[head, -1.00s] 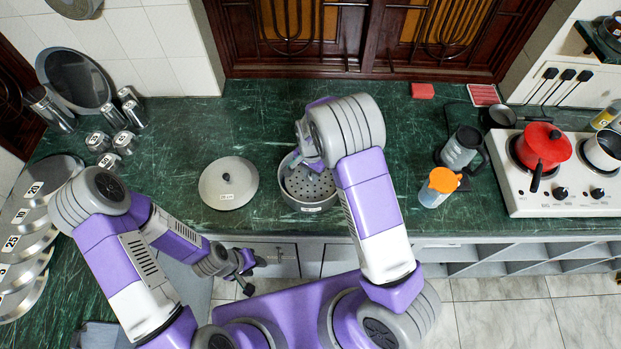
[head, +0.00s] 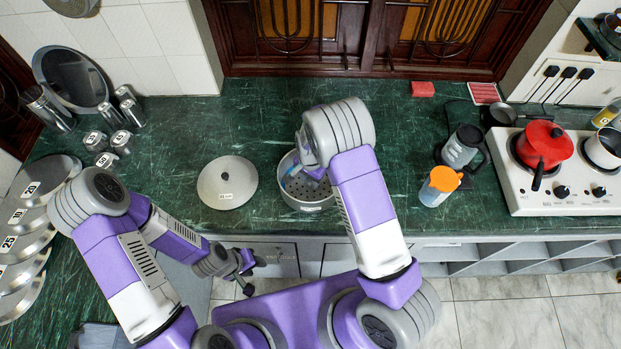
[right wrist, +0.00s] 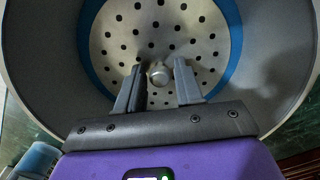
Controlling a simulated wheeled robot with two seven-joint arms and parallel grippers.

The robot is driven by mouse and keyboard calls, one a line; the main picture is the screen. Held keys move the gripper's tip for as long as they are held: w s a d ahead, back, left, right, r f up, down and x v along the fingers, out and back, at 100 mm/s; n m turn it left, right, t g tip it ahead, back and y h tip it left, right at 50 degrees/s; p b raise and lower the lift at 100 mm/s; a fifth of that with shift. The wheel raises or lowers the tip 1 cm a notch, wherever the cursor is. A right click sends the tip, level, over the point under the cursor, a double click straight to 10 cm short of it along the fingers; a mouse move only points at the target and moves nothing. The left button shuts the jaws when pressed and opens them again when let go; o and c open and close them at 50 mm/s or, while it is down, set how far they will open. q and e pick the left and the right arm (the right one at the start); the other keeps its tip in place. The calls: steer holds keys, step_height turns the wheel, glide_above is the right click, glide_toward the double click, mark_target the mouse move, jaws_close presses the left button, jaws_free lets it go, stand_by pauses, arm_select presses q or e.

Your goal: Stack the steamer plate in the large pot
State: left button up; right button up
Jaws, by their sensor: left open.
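The large pot (head: 306,205) stands on the green counter under my right arm. In the right wrist view its grey inner wall (right wrist: 275,45) surrounds the round steamer plate (right wrist: 205,45), which has many holes and a small central knob (right wrist: 159,74). The plate lies inside the pot, with a blue ring around it. My right gripper (right wrist: 159,65) reaches down into the pot, its fingers on either side of the knob with small gaps showing. My right arm hides part of the pot in the head view. My left gripper (head: 248,270) is open and empty, low in front of the counter.
A lid (head: 227,183) lies left of the pot. Steel canisters (head: 115,137) and numbered lids (head: 20,240) are farther left. A kettle (head: 462,147), an orange-lidded jug (head: 438,187) and a stove (head: 540,195) with a red pot (head: 544,145) stand to the right.

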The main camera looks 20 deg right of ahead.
mark_target(311, 181)
steer(key=shift+o, duration=0.6)
steer(key=shift+r, duration=0.1)
steer(key=shift+r, duration=0.15)
step_height(311, 181, up, 12)
steer(key=p, duration=0.1)
steer(key=shift+r+p, duration=0.15)
steer(key=shift+p, duration=0.15)
steer(key=shift+s, duration=0.1)
